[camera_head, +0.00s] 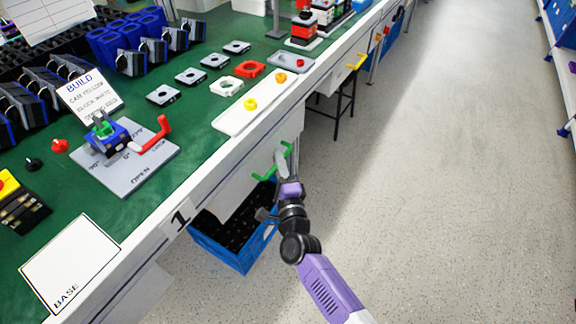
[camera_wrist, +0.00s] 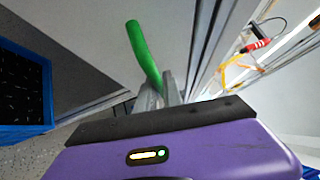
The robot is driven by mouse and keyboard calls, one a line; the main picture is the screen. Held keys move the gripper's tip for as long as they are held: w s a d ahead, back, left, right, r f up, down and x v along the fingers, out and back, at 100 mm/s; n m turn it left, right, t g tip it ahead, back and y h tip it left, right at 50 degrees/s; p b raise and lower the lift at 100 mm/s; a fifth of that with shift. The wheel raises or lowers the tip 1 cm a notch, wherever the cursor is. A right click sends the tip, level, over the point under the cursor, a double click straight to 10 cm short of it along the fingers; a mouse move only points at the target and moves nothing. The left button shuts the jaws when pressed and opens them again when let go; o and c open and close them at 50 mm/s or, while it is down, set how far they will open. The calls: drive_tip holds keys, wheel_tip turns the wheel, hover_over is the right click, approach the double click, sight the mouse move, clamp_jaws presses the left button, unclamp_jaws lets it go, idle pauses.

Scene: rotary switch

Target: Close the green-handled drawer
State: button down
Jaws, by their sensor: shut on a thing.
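The green handle (camera_head: 275,164) is on the front of a grey drawer (camera_head: 236,192) under the green-topped bench. In the wrist view the green handle (camera_wrist: 143,50) runs down to between my fingertips. My gripper (camera_head: 281,160) is at the handle in the head view, and its fingers (camera_wrist: 160,92) are shut on the handle in the wrist view. The fingers hide part of the handle. How far the drawer stands out from the bench is hard to tell.
A blue crate (camera_head: 233,254) stands on the floor below the drawer. A yellow-handled drawer (camera_head: 356,61) is further along the bench. The bench top holds a rotary switch fixture (camera_head: 124,155) with a red lever. The aisle floor to the right is clear.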

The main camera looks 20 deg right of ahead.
drive_tip(key=shift+w+a, duration=0.2)
drive_tip(key=shift+a, duration=0.05)
drive_tip(key=c, duration=1.8)
unclamp_jaws()
drive_tip(key=p+v, duration=0.1)
drive_tip(key=v, duration=0.7)
drive_tip(key=shift+p, duration=0.3)
drive_tip(key=shift+d, duration=0.1)
